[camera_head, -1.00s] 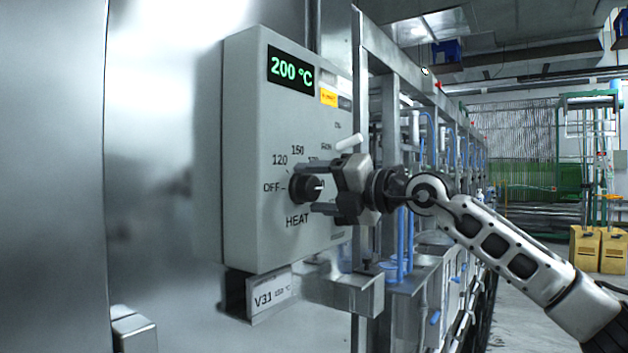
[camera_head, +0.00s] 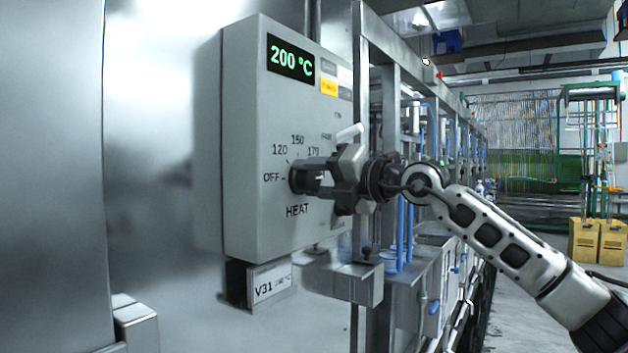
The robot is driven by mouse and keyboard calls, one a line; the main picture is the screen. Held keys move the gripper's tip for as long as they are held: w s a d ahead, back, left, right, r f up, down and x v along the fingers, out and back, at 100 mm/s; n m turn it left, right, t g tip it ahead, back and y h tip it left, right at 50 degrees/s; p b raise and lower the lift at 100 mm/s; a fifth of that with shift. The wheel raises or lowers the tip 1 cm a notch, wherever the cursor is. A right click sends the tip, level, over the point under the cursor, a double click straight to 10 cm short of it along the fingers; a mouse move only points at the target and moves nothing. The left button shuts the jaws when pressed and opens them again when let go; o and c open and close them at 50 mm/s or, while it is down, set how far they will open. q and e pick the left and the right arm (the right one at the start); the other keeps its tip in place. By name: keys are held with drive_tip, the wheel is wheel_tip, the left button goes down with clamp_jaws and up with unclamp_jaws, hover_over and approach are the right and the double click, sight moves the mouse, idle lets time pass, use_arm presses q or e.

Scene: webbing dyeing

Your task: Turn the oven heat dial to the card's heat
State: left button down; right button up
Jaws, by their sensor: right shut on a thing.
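The oven heat dial (camera_head: 298,180) is a dark round knob on the front of a grey control box (camera_head: 238,120). Marks OFF, 120, 150 and 170 show around it, with HEAT below; the marks to its right are hidden behind my gripper. A green display (camera_head: 290,60) reads 200 °C. My right gripper (camera_head: 312,178) comes in from the right and is shut on the dial. The dial's pointer is hidden by the fingers. A white card (camera_head: 270,283) below the box reads V31; its smaller heat print is too blurred to read surely. My left gripper is not in view.
A metal frame (camera_head: 388,120) with blue pipes and tanks runs back on the right. A metal ledge (camera_head: 345,280) sticks out below the box. Smooth steel panels (camera_head: 50,180) fill the left. Yellow boxes (camera_head: 598,240) stand far right on open floor.

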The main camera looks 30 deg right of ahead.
drive_tip(key=n, duration=0.4)
drive_tip(key=shift+f+b, duration=0.1)
drive_tip(key=shift+b, duration=0.25)
drive_tip(key=n, duration=0.3)
drive_tip(key=shift+n, duration=0.3)
drive_tip(key=n, duration=0.4)
drive_tip(key=shift+n, duration=0.3)
drive_tip(key=n, duration=0.4)
drive_tip(key=shift+n, duration=0.3)
drive_tip(key=o, duration=1)
drive_tip(key=shift+s, duration=0.1)
